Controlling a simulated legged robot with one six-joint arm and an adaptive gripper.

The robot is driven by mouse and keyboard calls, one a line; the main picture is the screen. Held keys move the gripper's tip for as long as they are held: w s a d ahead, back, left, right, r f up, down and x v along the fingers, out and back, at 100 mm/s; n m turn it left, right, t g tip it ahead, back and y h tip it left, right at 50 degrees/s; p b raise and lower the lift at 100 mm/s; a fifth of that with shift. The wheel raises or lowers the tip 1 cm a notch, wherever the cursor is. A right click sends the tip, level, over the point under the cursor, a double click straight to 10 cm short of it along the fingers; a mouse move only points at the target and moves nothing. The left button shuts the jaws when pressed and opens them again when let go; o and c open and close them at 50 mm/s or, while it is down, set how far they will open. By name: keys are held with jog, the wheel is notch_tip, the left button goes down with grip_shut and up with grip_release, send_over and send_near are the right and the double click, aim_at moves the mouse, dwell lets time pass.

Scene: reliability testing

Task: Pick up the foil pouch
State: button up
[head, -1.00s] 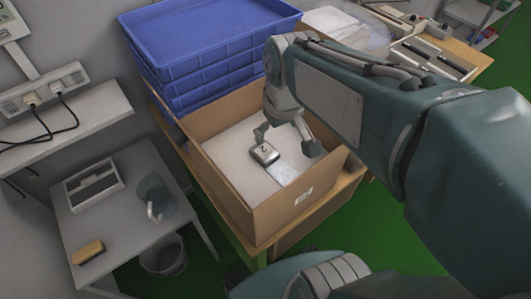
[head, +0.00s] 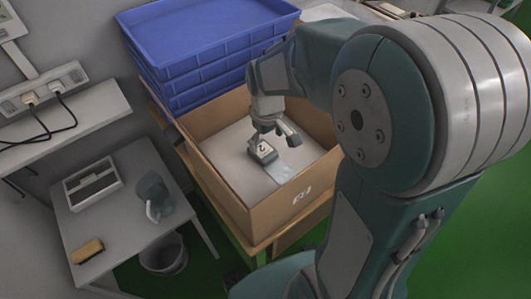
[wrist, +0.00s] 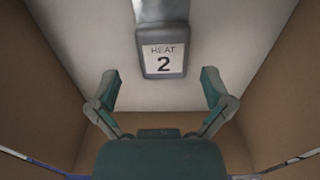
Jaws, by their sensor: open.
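A grey, rounded piece (head: 263,151) with a white label lies on the box floor. In the wrist view its label (wrist: 163,61) reads "HEAT 2". A pale, shiny flat strip (head: 287,172) lies beside it, and a narrow strip (wrist: 160,10) also shows beyond it in the wrist view. I cannot tell whether piece and strip are one foil pouch. My gripper (head: 274,137) is inside the box, pointing down close to the labelled piece. In the wrist view my gripper (wrist: 158,76) has its fingers spread wide, one towards each side of the piece, with nothing between them.
The cardboard box (head: 240,206) has tall walls around my gripper. Stacked blue crates (head: 205,45) stand right behind it.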

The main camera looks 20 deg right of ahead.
aim_at(265, 152)
jog(key=f, duration=0.4)
jog(key=shift+a+f, duration=0.3)
jog(key=c, duration=0.9)
jog(key=shift+o, duration=0.2)
